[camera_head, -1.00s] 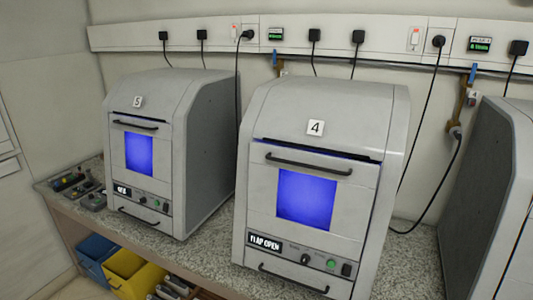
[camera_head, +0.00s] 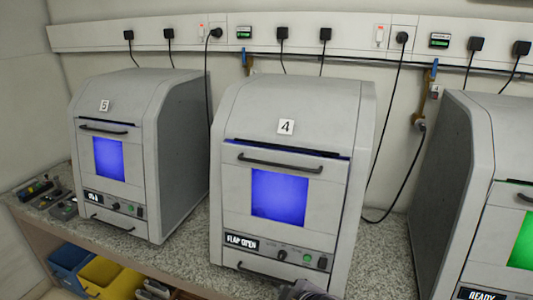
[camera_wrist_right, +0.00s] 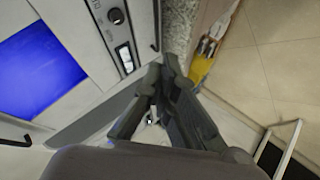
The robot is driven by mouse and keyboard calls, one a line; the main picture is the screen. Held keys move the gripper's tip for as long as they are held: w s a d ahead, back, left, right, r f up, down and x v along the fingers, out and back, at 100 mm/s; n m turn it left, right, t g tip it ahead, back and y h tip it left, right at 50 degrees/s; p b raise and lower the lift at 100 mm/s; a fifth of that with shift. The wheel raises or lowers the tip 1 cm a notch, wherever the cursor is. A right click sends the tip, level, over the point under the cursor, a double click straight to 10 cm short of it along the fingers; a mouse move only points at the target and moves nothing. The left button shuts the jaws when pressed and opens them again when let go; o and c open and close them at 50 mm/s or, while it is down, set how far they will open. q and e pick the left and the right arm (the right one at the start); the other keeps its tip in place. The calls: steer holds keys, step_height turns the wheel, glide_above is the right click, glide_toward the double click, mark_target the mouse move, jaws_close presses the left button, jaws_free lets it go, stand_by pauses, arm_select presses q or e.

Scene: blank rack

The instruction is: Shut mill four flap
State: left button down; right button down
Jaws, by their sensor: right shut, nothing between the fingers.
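Mill four (camera_head: 225,155) is a grey cabinet marked 4, standing on the counter in the middle of the head view. Its front flap (camera_head: 225,181) has a dark bar handle (camera_head: 280,164) and a blue-lit window (camera_head: 279,196). A dark gap shows along the flap's top edge, and the display (camera_head: 242,242) reads FLAP OPEN. My right gripper (camera_head: 304,288) is at the bottom edge of the head view, low in front of the mill, partly cut off. In the right wrist view my gripper (camera_wrist_right: 160,75) is shut and empty, beside a mill front with a blue window (camera_wrist_right: 38,72). My left gripper is out of view.
Mill five (camera_head: 177,150) stands to the left and another mill (camera_head: 456,190) with a READY display stands to the right. Speckled counter (camera_head: 385,245) is bare between the mills. Blue (camera_head: 66,262) and yellow (camera_head: 105,275) bins sit below. Cables hang behind.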

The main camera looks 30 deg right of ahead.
steer(key=w+d+r+n+t, duration=0.2)
steer(key=w+r+n+t, duration=0.3)
steer(key=r, duration=0.8)
steer(key=n+t, duration=0.3)
steer(key=n, duration=0.1)
glide_toward(267, 164)
step_height(267, 164, up, 4)
steer(key=s+a, duration=0.3)
steer(key=w+d+p, duration=0.1)
steer(key=w, duration=0.3)
steer(key=w+d+f+p, duration=0.1)
steer(key=w, duration=0.3)
steer(key=w+d+f+p, duration=0.1)
steer(key=w+d, duration=0.1)
steer(key=w, duration=0.2)
steer(key=shift+w+p, duration=0.4)
steer(key=shift+a+r, duration=0.1)
